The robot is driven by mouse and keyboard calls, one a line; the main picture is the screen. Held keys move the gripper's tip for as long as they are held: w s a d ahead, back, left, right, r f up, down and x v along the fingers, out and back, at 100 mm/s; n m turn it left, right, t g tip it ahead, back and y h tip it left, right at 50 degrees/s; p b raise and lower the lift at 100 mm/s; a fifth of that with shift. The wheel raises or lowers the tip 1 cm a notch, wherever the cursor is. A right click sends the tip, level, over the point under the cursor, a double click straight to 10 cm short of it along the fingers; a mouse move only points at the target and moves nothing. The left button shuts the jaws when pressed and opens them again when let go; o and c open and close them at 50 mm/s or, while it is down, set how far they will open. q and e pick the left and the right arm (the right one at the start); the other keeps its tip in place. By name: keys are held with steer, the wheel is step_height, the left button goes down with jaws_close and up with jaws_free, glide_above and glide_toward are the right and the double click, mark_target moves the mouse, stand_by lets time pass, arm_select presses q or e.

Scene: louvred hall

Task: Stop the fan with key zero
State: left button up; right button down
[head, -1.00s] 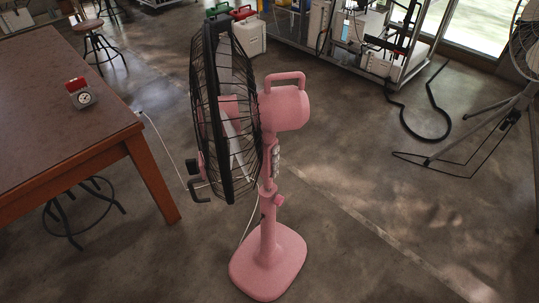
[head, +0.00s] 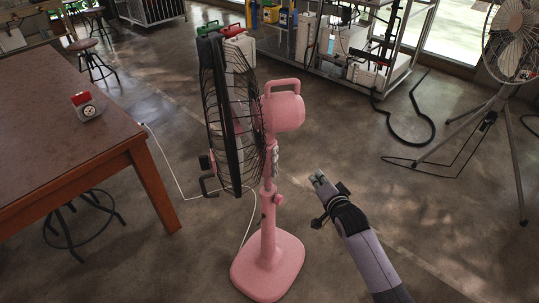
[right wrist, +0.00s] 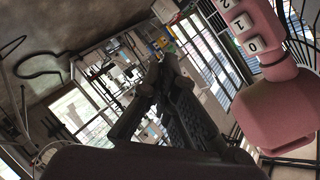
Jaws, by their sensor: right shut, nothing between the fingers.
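The pink pedestal fan (head: 283,112) stands upright on the floor in the middle of the head view, its black cage facing left. Small pale keys (head: 275,160) run down the side of its post, too small to read there. In the right wrist view the key marked 0 (right wrist: 253,45) is lowest, with keys 1 (right wrist: 239,23) and 2 (right wrist: 226,3) above it. My right gripper (head: 319,178) is right of the post, apart from it, shut and empty. Its dark fingers (right wrist: 168,75) point left of the keys in the wrist view. My left gripper is not in view.
A brown table (head: 75,150) with a small red-topped dial (head: 86,106) stands at left. A white cord (head: 182,196) runs along the floor to the fan. Another fan (head: 515,45) on a tripod is at right, near a metal rack (head: 400,75). Floor between is open.

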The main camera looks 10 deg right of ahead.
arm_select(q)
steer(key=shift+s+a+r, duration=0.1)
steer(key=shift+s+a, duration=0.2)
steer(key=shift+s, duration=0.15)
arm_select(e)
steer(key=shift+m+t, duration=0.4)
steer(key=shift+t, duration=0.1)
steer(key=r, duration=0.3)
steer(key=a+r, duration=0.1)
steer(key=r, duration=0.1)
steer(key=shift+w+a+r, duration=0.1)
steer(key=shift+w+r, duration=0.25)
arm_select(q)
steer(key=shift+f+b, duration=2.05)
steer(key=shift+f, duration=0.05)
arm_select(e)
steer(key=w+a, duration=0.6)
steer(key=shift+a, duration=0.3)
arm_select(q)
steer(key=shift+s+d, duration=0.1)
arm_select(e)
steer(key=shift+a, duration=0.15)
steer(key=shift+w+a, duration=0.2)
